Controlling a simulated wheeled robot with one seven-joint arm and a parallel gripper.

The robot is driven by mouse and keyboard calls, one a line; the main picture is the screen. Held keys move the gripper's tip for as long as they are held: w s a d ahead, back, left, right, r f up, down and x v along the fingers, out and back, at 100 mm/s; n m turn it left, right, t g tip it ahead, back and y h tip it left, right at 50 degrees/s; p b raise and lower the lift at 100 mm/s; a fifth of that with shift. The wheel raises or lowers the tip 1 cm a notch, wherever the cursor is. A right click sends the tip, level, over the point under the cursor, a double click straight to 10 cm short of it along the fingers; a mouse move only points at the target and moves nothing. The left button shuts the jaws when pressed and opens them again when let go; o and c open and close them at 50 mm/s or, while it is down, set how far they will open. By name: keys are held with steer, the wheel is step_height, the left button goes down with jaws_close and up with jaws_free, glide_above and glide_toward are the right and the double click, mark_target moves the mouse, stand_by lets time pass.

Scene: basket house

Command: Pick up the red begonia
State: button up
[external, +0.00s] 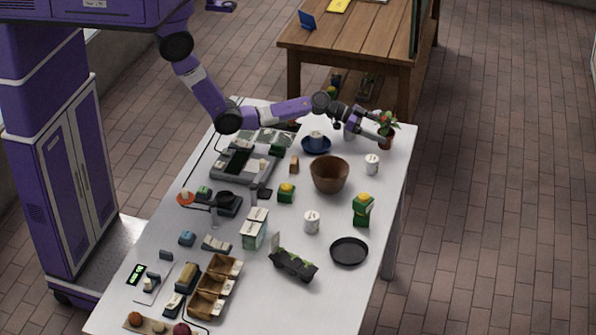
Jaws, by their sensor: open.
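The red begonia (387,122) is a small plant with green leaves and red blooms in a brown pot (386,142). It stands upright at the far right corner of the white table (305,262). My gripper (374,131) is open at the end of my outstretched arm, just left of the plant. Its fingertips are close to the pot and leaves. The view is too small to tell whether they touch or reach around it.
A white mug (372,164) and a brown bowl (329,175) stand in front of the plant. A wooden table (345,42) stands behind. Several boxes and devices crowd the table's left side.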

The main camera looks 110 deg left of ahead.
steer(key=shift+w, duration=0.15)
steer(key=c, duration=1.6)
